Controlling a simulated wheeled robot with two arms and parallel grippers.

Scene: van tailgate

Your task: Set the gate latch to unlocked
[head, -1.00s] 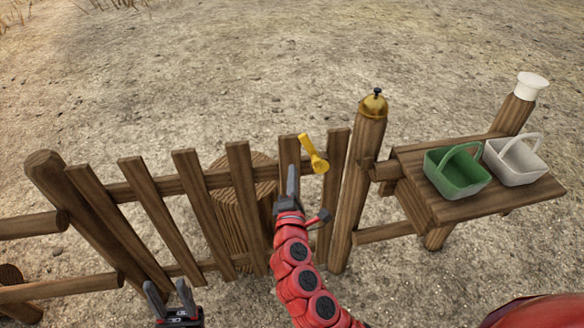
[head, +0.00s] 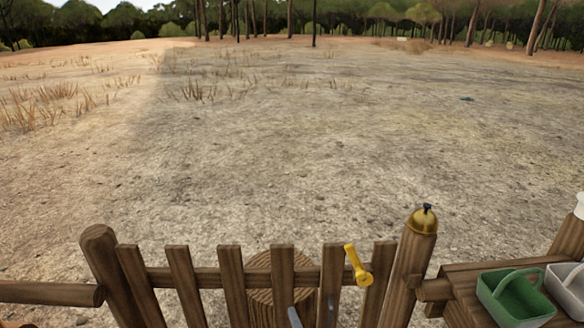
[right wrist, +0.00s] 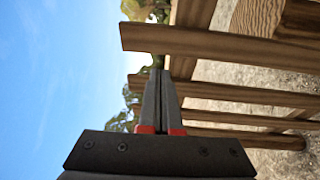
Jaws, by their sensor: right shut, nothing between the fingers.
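The yellow gate latch (head: 355,264) is at the right end of the wooden gate (head: 232,279), close to the post with the bell. Its handle points up and slightly left from a round pivot at its lower right. My right gripper (head: 294,318) shows only as a grey fingertip at the bottom edge, left of and below the latch and apart from it. In the right wrist view my right gripper (right wrist: 160,88) has its fingers together and empty, with wooden slats behind them. The latch is not in that view. My left gripper is out of view.
A post with a brass bell (head: 422,219) stands right of the latch. A wooden shelf (head: 455,285) at the right holds a green basket (head: 515,298) and a pale basket. A stump (head: 262,293) is behind the gate. Open dry ground lies beyond.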

